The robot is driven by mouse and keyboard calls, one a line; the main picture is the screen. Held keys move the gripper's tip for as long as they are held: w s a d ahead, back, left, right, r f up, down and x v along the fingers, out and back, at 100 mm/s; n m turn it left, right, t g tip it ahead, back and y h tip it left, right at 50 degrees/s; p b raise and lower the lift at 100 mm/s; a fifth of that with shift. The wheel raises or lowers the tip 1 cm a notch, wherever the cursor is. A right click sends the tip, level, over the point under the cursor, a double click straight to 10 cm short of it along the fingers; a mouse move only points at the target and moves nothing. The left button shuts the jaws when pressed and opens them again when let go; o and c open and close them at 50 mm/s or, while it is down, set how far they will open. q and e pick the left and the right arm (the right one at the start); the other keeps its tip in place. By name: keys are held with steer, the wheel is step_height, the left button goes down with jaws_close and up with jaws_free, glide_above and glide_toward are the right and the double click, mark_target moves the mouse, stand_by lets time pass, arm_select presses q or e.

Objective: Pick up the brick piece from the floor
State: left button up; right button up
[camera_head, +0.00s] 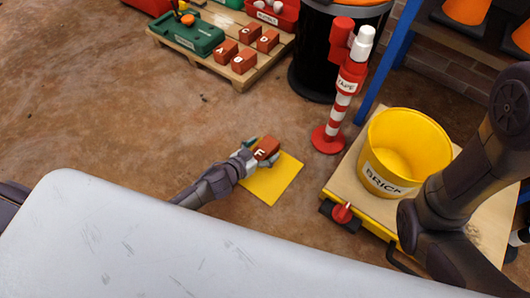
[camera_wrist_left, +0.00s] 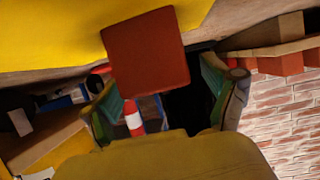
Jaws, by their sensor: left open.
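A red-brown brick (camera_head: 267,147) with a letter on its face is at a yellow square mat (camera_head: 276,184) on the floor. My left gripper (camera_head: 261,153) reaches in from the left in the head view, its fingers open around the brick's near side. In the left wrist view the brick (camera_wrist_left: 147,58) shows against the yellow mat (camera_wrist_left: 50,30), at the open fingertips of the left gripper (camera_wrist_left: 163,90). I cannot tell whether either finger touches it. My right arm shows at the right edge; its gripper is out of view.
A yellow bucket (camera_head: 385,172) labelled BRICK stands on a wooden-topped cart (camera_head: 345,183) at right. A red-and-white post (camera_head: 338,115) stands near a dark bin (camera_head: 312,65). A pallet (camera_head: 240,78) behind holds several lettered bricks and a green case (camera_head: 190,35). Floor left of the mat is clear.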

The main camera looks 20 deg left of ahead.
arm_select(q)
steer(key=shift+r, duration=0.1)
jaws_close()
stand_by(0.3)
steer(key=shift+r, duration=0.1)
